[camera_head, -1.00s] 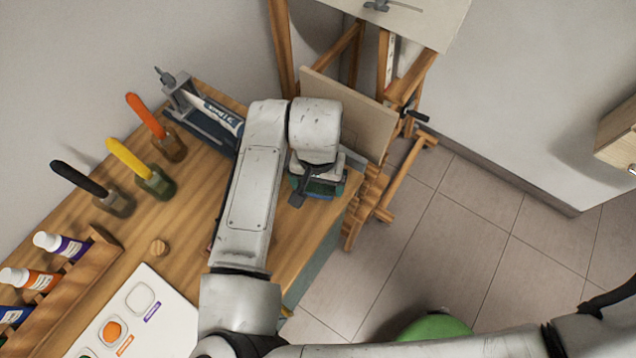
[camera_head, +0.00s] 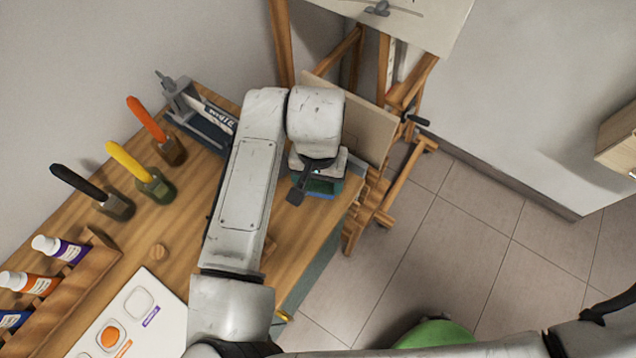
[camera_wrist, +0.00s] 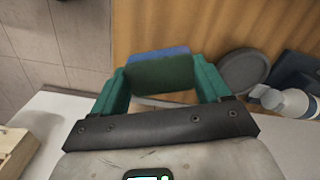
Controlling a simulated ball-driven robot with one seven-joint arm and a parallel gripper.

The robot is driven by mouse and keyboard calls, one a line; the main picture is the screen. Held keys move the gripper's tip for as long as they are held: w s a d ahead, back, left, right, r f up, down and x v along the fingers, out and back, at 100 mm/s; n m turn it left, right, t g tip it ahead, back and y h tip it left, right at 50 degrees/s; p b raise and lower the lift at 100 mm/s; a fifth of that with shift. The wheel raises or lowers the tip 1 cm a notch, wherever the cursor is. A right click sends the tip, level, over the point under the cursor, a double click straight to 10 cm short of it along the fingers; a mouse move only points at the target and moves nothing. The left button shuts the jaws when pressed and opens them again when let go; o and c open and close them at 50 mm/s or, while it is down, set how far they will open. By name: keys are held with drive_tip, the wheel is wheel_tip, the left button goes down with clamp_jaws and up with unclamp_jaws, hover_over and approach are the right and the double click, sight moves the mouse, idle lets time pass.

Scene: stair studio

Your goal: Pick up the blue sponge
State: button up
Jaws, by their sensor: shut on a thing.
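The blue sponge (camera_wrist: 160,51) has a blue layer and a dark green face. In the wrist view it sits upright between the two teal fingers of my gripper (camera_wrist: 161,80), which is shut on it. In the head view my gripper (camera_head: 318,186) is near the right end of the wooden table, below my wrist. Only a small blue-green patch shows there, and my wrist hides most of the sponge. I cannot tell from the frames how high it is above the table.
An easel (camera_head: 396,90) stands close behind my gripper. Tiled floor (camera_head: 440,240) lies open to the right.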

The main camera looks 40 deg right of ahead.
drive_tip(key=s+a+r+b, duration=0.3)
drive_tip(key=s+r, duration=0.7)
drive_tip(key=s, duration=0.3)
drive_tip(key=shift+s+a, duration=0.3)
drive_tip(key=shift+a, duration=0.1)
